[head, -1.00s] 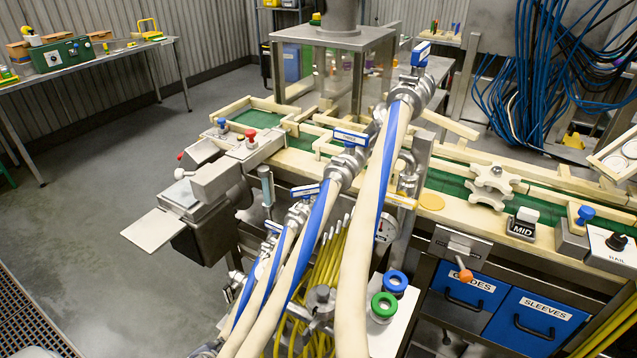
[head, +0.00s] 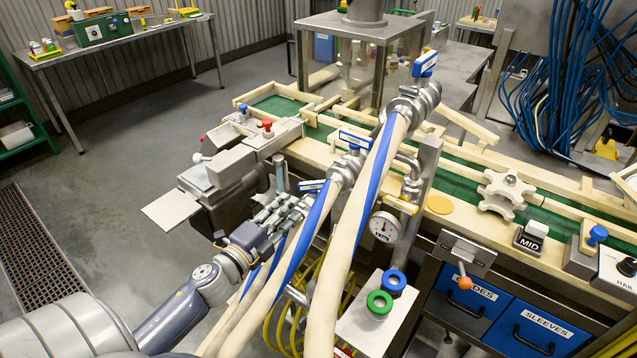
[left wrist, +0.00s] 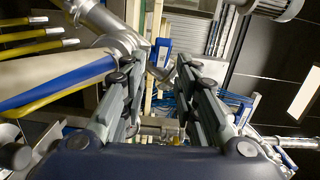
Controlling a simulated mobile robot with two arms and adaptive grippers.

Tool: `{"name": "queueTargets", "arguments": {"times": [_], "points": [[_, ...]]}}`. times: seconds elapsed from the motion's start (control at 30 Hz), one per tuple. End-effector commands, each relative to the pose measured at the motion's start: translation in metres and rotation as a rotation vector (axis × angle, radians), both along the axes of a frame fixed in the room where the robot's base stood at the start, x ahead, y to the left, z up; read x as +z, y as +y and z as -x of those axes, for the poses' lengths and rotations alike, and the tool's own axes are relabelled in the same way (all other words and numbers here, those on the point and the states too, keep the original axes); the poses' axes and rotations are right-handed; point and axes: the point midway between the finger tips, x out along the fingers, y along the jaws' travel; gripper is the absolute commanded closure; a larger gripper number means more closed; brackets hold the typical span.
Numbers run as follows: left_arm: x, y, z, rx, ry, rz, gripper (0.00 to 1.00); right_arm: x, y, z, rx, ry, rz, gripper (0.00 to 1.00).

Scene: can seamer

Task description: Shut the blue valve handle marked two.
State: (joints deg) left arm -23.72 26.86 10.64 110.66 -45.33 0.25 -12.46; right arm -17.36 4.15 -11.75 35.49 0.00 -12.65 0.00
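Several blue valve handles sit on the hose-fed valves along the machine's near side. One (head: 424,64) is at the upper right, one (head: 355,138) in the middle, and a lower one (head: 310,187) just beyond my left gripper. I cannot read a "two" on any of them. My left gripper (head: 288,208) reaches in from the left among the lower hoses, close to the lower handle, and covers part of the valves there. In the left wrist view its two fingers (left wrist: 157,72) are apart with nothing between them. A blue piece (left wrist: 163,48) shows beyond the fingertips. My right gripper is out of view.
Cream hoses with blue stripes (head: 366,190) run close beside my left gripper. A pressure gauge (head: 384,226) and a block with green and blue rings (head: 345,325) stand to the right. The conveyor (head: 455,185) lies behind. The floor (head: 110,200) at left is clear.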

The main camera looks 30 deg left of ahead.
Motion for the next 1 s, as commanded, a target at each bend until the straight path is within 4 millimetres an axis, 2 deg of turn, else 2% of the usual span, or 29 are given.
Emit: {"name": "queueTargets", "arguments": {"times": [0.27,0.8,1.0], "points": [[0.003,-0.002,-0.010,-0.053,-0.013,-0.064,0.72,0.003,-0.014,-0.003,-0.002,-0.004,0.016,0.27],[0.004,-0.007,-0.083,-0.051,-0.013,-0.059,0.72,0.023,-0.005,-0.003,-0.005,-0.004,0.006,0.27],[0.003,-0.008,-0.103,-0.050,-0.012,-0.060,0.72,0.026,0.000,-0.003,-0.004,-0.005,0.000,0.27]]}}
